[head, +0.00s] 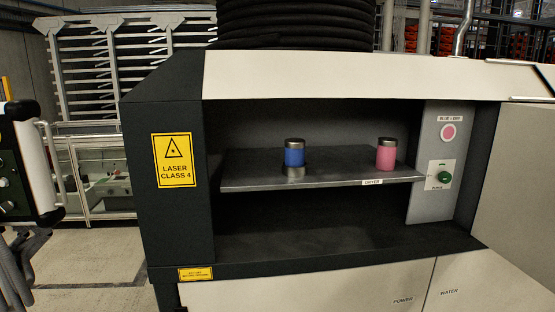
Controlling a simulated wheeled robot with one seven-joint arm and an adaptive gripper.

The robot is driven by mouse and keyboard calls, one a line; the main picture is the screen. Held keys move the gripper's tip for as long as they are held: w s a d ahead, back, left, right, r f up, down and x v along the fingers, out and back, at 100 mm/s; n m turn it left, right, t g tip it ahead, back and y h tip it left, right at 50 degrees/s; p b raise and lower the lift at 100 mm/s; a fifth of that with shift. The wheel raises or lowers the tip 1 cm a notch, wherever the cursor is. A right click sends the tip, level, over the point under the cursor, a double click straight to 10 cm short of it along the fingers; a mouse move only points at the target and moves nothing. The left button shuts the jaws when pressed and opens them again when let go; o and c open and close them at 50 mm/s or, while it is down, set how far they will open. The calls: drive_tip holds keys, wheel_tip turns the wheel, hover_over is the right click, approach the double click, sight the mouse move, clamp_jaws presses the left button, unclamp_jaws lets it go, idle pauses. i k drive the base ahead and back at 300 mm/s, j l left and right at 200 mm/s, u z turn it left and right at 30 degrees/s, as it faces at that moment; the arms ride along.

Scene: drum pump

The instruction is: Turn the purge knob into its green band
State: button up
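The purge knob (444,177) is a small round green knob on a pale plate, low on the grey side panel (425,150) at the right inside the machine's open bay. A small label under it seems to read PURGE. The knob's pointer and its green band are too small to make out, so I cannot tell its setting. My gripper is not in view, and nothing touches the knob.
A pink round disc (449,132) sits above the knob. A blue container (294,154) and a pink one (386,155) stand on a grey shelf (340,177) that juts out left of the knob. An open door (515,190) stands at the right.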

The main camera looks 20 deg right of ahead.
sight(445, 177)
drive_tip(key=k+z, duration=0.15)
drive_tip(key=z, duration=1.5)
